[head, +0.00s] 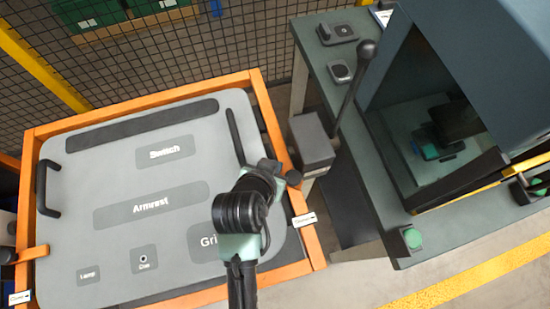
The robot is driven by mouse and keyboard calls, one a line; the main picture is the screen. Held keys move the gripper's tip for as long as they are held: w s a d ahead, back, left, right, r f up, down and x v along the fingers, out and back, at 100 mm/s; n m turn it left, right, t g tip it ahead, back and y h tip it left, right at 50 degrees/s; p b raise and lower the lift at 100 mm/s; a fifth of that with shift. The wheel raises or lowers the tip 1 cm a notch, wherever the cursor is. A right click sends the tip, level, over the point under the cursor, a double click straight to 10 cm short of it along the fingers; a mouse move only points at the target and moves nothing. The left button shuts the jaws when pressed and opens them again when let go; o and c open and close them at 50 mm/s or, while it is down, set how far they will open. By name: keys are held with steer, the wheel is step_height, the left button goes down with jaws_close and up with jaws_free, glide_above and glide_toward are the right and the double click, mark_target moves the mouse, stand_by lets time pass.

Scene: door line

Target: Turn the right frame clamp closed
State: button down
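A grey door panel (120,165) lies in an orange frame (312,243). On the frame's right side, a black round knob (293,177) sits beside my gripper (272,167); it appears to belong to the right frame clamp. The rest of that clamp is hidden or unclear, so I cannot tell its angle. A small white label (304,219) is below it on the rail. My gripper is at the panel's right edge, close to the knob; contact and finger opening cannot be made out.
A grey box with a ball-ended lever (366,49) stands just right of the frame. Farther right is a bench (390,215) with a dark cabinet (465,50) and a green button (411,238). Black handles (48,188) rise from the panel. Wire fencing stands behind.

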steer(key=shift+s+a+f+p, duration=0.1)
steer(key=shift+s+a+p, duration=0.05)
steer(key=shift+s+p, duration=0.2)
stand_by(0.5)
